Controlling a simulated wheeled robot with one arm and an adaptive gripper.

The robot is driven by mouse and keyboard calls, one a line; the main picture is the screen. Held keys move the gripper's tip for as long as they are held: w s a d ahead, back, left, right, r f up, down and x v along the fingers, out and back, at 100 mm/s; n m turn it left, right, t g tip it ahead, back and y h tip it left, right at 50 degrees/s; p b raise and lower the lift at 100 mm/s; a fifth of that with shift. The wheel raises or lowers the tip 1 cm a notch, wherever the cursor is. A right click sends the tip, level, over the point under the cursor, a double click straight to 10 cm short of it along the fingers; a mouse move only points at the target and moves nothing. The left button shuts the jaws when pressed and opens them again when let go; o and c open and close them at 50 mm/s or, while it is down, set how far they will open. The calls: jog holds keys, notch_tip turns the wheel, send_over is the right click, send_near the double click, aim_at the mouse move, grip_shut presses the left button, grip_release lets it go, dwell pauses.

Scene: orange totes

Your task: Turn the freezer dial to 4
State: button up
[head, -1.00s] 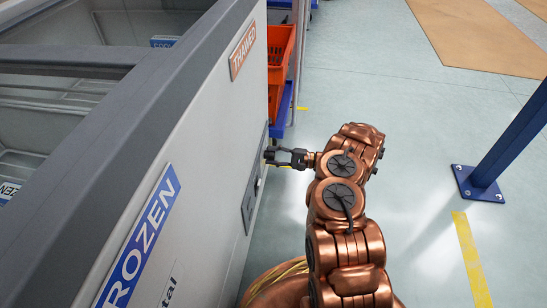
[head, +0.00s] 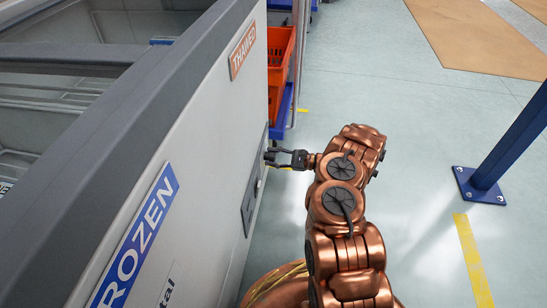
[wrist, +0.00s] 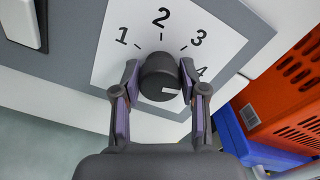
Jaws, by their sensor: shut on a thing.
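The freezer dial (wrist: 158,80) is a round dark knob on a white scale plate (wrist: 108,62) marked 1 to 4. A short white mark on the knob points right and slightly down, on the side of the 4 (wrist: 200,72), which is partly hidden by the right finger. My gripper (wrist: 159,72) has one finger on each side of the knob and is shut on it. In the head view my gripper (head: 270,158) is against the side of the grey freezer (head: 195,140); the dial is too small to read there.
An orange crate (head: 281,45) on a blue trolley (head: 285,110) stands just beyond the freezer and also shows at right in the wrist view (wrist: 290,95). A blue post (head: 505,150) stands at right. The floor between is clear.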

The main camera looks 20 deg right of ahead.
jog(key=shift+s, duration=0.1)
jog(key=o, duration=1.2)
jog(key=shift+c, duration=0.2)
jog(key=v, duration=1.2)
